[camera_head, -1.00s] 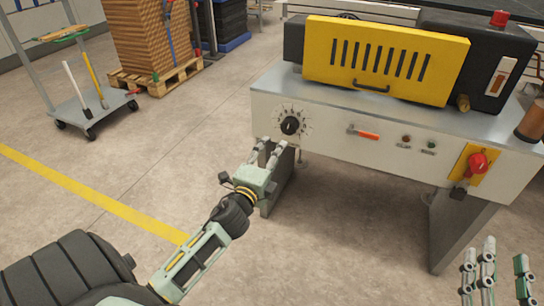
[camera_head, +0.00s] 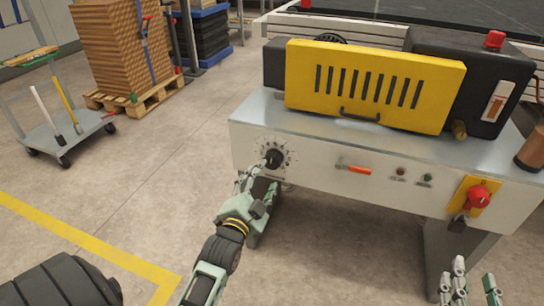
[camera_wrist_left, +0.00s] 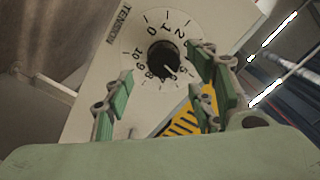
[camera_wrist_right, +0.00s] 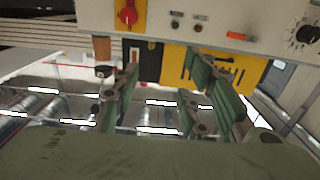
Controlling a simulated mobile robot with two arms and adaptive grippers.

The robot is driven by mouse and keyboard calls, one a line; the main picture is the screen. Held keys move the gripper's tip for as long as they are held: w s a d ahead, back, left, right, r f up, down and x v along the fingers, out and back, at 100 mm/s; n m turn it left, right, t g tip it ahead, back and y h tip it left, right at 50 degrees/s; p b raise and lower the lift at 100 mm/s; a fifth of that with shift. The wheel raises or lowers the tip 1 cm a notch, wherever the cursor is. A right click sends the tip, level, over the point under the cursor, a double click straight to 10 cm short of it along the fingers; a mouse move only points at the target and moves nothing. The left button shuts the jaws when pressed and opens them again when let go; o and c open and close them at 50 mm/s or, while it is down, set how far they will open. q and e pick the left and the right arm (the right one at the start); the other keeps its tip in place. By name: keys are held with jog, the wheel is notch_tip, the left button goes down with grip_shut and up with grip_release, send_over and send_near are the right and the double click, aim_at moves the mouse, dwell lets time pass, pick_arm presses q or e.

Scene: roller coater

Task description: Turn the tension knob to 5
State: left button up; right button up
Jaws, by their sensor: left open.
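The tension knob (camera_head: 273,158) is a round black knob on a white numbered dial on the machine's pale front panel. In the left wrist view the knob (camera_wrist_left: 163,55) and the TENSION label show, with the digits turned over. A small pale mark shows on the knob's lower right, but I cannot tell which number it points at. My left gripper (camera_head: 258,178) is open just in front of and below the knob. In the left wrist view its fingers spread either side below the knob, apart from it. My right gripper (camera_wrist_right: 165,95) is open and empty, low at the right of the head view.
An orange-handled lever (camera_head: 353,169), small indicator buttons (camera_head: 401,171) and a red switch on a yellow plate (camera_head: 478,197) sit right of the knob. A yellow slotted cover (camera_head: 370,88) stands above. The floor at left is clear up to a trolley (camera_head: 62,138).

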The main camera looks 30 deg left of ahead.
aim_at(272, 167)
pick_arm(q)
jog(key=b+x, duration=0.2)
jog(key=x, duration=0.4)
jog(key=shift+w, duration=0.65)
pick_arm(e)
notch_tip(272, 167, up, 10)
jog(key=s+t+y, duration=0.2)
jog(key=t, duration=0.3)
jog(key=shift+s+a+t, duration=0.3)
jog(key=shift+r, duration=0.1)
pick_arm(q)
jog(key=c, duration=1.1)
jog(key=shift+o, duration=0.2)
jog(key=shift+r+n+p, duration=0.1)
jog(key=shift+n+p, duration=0.4)
jog(key=shift+p, duration=0.45)
jog(key=shift+d+f+n+p, duration=0.1)
jog(key=shift+f+n+p, duration=0.15)
jog(key=shift+n+p, duration=0.4)
pick_arm(e)
notch_tip(272, 167, down, 17)
jog(key=d+g+h, duration=0.2)
jog(key=g+h, duration=0.1)
jog(key=g, duration=0.6)
jog(key=shift+w+r, duration=0.2)
